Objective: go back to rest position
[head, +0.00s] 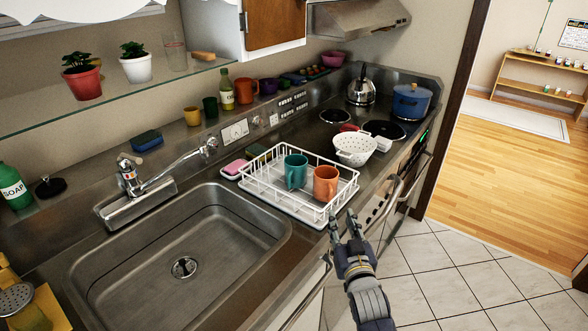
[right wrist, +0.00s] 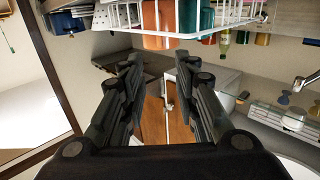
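My right gripper (head: 343,226) is at the front edge of the counter, just in front of the white dish rack (head: 304,214). Its fingers are apart with nothing between them; the right wrist view also shows the open gripper (right wrist: 166,85). In the rack stand a teal mug (head: 295,171) and an orange mug (head: 326,183). The rack also shows in the right wrist view (right wrist: 240,22), where the picture looks upside down. My left gripper is not in view.
A steel sink (head: 140,262) lies left of the rack. A white colander (head: 354,149), a kettle (head: 362,88) and a blue pot (head: 411,102) are on the right part of the counter. Oven handles (head: 412,180) stick out in front. The tiled floor (head: 455,280) is clear.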

